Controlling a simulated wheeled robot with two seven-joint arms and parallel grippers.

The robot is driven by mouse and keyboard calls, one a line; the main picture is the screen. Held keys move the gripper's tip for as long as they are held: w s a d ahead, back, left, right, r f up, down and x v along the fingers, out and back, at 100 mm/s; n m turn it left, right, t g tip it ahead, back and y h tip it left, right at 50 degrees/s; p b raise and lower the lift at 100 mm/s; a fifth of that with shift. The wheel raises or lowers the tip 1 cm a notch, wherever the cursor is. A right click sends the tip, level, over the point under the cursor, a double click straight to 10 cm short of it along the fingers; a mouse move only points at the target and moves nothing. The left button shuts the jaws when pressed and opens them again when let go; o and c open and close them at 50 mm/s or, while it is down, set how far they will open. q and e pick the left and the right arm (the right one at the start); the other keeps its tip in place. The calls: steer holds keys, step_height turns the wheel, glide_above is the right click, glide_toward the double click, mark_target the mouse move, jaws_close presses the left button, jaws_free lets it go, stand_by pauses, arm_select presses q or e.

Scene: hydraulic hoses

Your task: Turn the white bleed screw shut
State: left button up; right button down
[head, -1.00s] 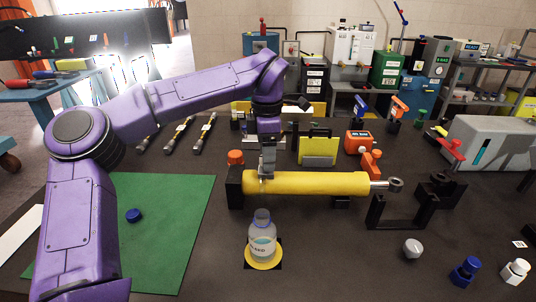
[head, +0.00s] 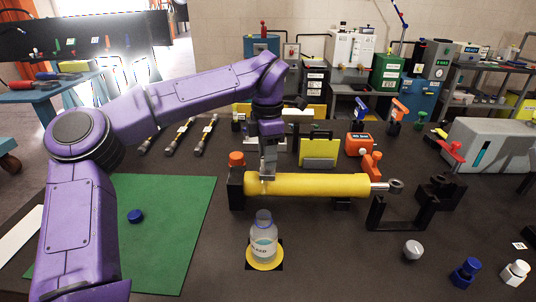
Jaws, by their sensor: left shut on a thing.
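A yellow hydraulic cylinder (head: 310,184) lies across black supports on the dark bench, its rod end pointing right. My left gripper (head: 267,180) points down at the near left end of the cylinder, its fingertips at the top edge of the yellow barrel. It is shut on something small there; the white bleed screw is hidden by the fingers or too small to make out. A clear bottle (head: 263,240) with a blue neck stands on a yellow round base just in front of the cylinder's left end. My right gripper is not in view.
A green mat (head: 150,245) with a blue cap (head: 135,216) lies at left. Orange valve parts (head: 359,143) stand behind the cylinder. Grey (head: 413,249), blue (head: 466,270) and white (head: 515,272) knobs stand at front right. The front middle bench is mostly free.

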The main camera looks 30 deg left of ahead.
arm_select(q)
steer(key=n, duration=0.3)
steer(key=shift+n, duration=0.3)
steer(key=n+b, duration=0.1)
steer(key=n, duration=0.2)
steer(key=shift+n, duration=0.3)
steer(key=n+b, duration=0.2)
steer(key=n, duration=0.2)
steer(key=shift+w+n, duration=0.1)
steer(key=shift+n, duration=0.2)
steer(key=shift+r+n+b, duration=0.1)
steer(key=shift+n+b, duration=1.05)
steer(key=shift+n, duration=0.75)
steer(key=shift+a+r, duration=0.1)
steer(key=o, duration=0.9)
steer(key=shift+o, duration=0.7)
step_height(320, 180, up, 10)
steer(key=p, duration=0.2)
steer(key=shift+r+p, duration=0.15)
steer(key=shift+p, duration=0.25)
